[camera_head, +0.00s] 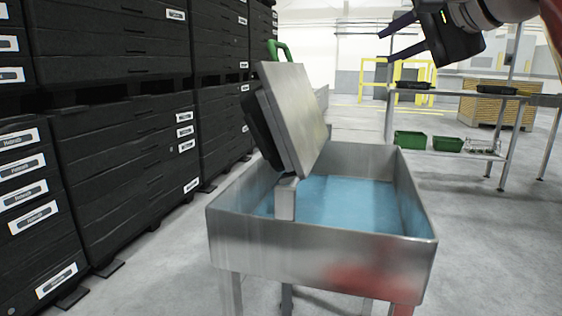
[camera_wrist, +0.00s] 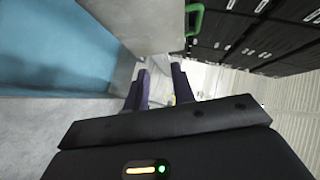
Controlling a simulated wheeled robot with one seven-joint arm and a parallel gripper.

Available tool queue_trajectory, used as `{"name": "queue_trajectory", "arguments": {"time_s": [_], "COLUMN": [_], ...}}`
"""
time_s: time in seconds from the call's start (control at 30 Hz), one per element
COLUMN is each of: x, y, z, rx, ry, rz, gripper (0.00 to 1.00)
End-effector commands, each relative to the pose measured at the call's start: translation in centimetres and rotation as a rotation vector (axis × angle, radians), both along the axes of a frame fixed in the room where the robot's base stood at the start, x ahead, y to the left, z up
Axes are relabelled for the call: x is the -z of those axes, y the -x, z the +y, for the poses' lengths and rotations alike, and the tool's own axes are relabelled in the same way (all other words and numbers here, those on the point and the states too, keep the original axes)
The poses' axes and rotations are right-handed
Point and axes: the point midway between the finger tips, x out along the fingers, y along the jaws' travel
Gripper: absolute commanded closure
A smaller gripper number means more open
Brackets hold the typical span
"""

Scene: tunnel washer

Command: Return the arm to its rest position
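My gripper (camera_head: 391,40) is raised at the upper right of the head view, above and to the right of the steel washer tub. Its two purple fingers are apart with nothing between them. In the wrist view the fingers (camera_wrist: 158,84) also stand apart and empty. The washer tub (camera_head: 300,262) is a metal basin on legs with blue water (camera_head: 345,198) inside. Its lid (camera_head: 292,115) stands open, tilted up on the left side, with a green handle (camera_head: 278,49) at its top. My gripper does not touch the lid or the handle.
Stacked black crates (camera_head: 125,165) fill the left side. A metal table (camera_head: 465,93) stands behind at right, with black trays on top and green bins (camera_head: 428,142) on its lower shelf. The floor right of the tub is clear.

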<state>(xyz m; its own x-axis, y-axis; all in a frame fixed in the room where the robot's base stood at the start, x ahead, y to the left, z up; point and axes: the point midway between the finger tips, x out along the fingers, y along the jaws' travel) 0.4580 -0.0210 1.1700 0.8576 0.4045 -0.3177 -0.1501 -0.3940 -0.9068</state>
Motion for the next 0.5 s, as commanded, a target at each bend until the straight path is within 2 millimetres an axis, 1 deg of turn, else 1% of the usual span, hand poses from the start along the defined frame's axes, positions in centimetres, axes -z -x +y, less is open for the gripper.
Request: {"name": "queue_trajectory", "arguments": {"time_s": [0.17, 0.27, 0.37, 0.47, 0.5], "x": [3.6, 6.3, 10.1, 15.3, 17.9], "y": [0.4, 0.9, 1.8, 3.4, 4.3], "z": [0.4, 0.7, 1.1, 1.7, 1.9], "rx": [0.002, 0.003, -0.007, -0.035, -0.052], "ry": [0.067, 0.122, 0.200, 0.315, 0.373], "rz": [0.049, 0.083, 0.128, 0.185, 0.211], "gripper": [0.75, 0.75, 0.75, 0.75, 0.75]}}
